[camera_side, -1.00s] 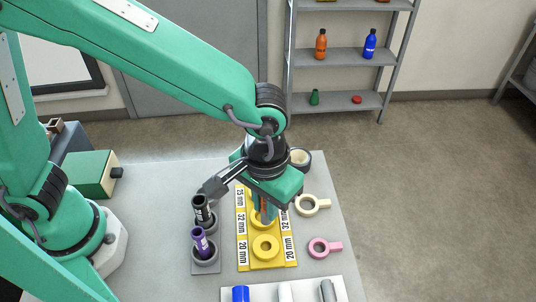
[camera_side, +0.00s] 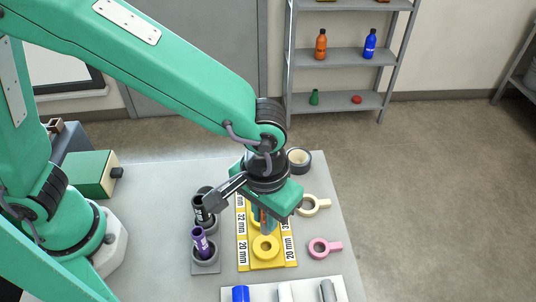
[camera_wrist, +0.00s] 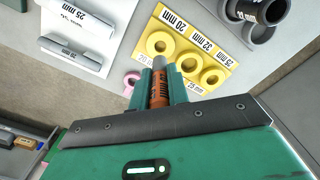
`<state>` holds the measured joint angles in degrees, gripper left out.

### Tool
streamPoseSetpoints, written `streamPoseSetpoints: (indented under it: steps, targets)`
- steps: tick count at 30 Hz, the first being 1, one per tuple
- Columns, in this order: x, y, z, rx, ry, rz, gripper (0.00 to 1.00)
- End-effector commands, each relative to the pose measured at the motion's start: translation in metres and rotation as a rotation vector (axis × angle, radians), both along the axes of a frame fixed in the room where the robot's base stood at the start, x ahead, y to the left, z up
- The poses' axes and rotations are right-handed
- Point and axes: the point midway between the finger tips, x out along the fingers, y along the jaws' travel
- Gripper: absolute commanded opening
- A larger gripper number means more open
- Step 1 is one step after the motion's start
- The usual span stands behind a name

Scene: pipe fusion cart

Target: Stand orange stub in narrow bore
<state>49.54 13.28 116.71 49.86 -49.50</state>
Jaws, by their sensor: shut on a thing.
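My gripper (camera_wrist: 159,82) is shut on the orange stub (camera_wrist: 159,92), which sits upright between the two green fingers. In the side view my gripper (camera_side: 264,222) is over the yellow block, and the orange stub (camera_side: 262,215) shows only as a sliver. The yellow block (camera_side: 246,262) has a row of round bores with size labels. The narrow bore, marked 20 mm, is the front ring (camera_side: 265,247); in the wrist view it is the ring at the far left (camera_wrist: 160,43). The stub's lower end is hidden in the side view, so I cannot tell its height above the block.
A grey holder (camera_side: 206,268) with black and purple tubes stands left of the block. A cream ring (camera_side: 313,204), a pink ring (camera_side: 324,247) and a dark roll (camera_side: 299,160) lie to the right. A white tray (camera_side: 262,295) with pipe pieces lies in front.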

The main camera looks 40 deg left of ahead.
Motion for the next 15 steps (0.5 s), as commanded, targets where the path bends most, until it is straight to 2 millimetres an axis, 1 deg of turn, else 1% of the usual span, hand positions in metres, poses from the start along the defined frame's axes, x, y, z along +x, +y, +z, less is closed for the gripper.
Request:
streamPoseSetpoints:
  steps: [15]
  targets:
    - [0.000, 0.001, -0.030, 0.003, 0.002, 0.000, 0.00]
